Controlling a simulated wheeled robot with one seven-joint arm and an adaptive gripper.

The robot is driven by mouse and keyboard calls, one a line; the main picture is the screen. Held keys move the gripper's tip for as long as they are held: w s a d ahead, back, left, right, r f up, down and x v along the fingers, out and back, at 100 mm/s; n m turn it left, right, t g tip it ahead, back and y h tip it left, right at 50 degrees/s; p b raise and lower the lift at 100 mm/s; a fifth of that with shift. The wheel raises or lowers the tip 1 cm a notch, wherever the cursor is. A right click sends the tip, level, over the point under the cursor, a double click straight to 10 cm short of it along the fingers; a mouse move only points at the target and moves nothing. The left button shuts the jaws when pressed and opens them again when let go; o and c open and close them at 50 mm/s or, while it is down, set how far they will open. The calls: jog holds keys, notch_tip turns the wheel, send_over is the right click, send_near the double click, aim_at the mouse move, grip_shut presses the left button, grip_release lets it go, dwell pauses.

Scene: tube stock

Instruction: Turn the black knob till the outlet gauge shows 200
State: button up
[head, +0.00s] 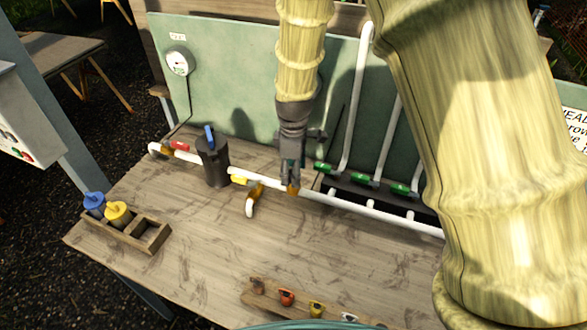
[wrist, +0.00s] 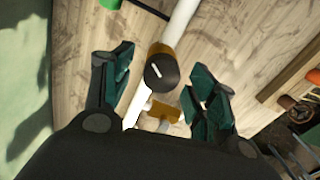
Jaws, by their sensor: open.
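The black knob (wrist: 161,72) has a white mark line and sits on a brass fitting (wrist: 162,48) on a white pipe (wrist: 182,22). In the wrist view it lies between the two fingers of my open gripper (wrist: 157,78), with gaps on both sides. In the head view my gripper (head: 291,170) points down over the pipe; it hides the knob, and a bit of the brass fitting (head: 293,189) shows below it. A round white gauge (head: 178,61) hangs on the green panel under a small label; its reading and the label are too small to read.
A black canister (head: 213,163) with a blue lever stands left along the pipe. Green-handled valves (head: 364,180) with upright white pipes are to the right. A wooden box (head: 130,232) holds blue and yellow items. A wooden rack (head: 310,307) is at the front. The middle bench top is clear.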

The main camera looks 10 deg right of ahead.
jog(key=shift+s, duration=0.15)
jog(key=shift+c, duration=0.2)
jog(key=c, duration=1)
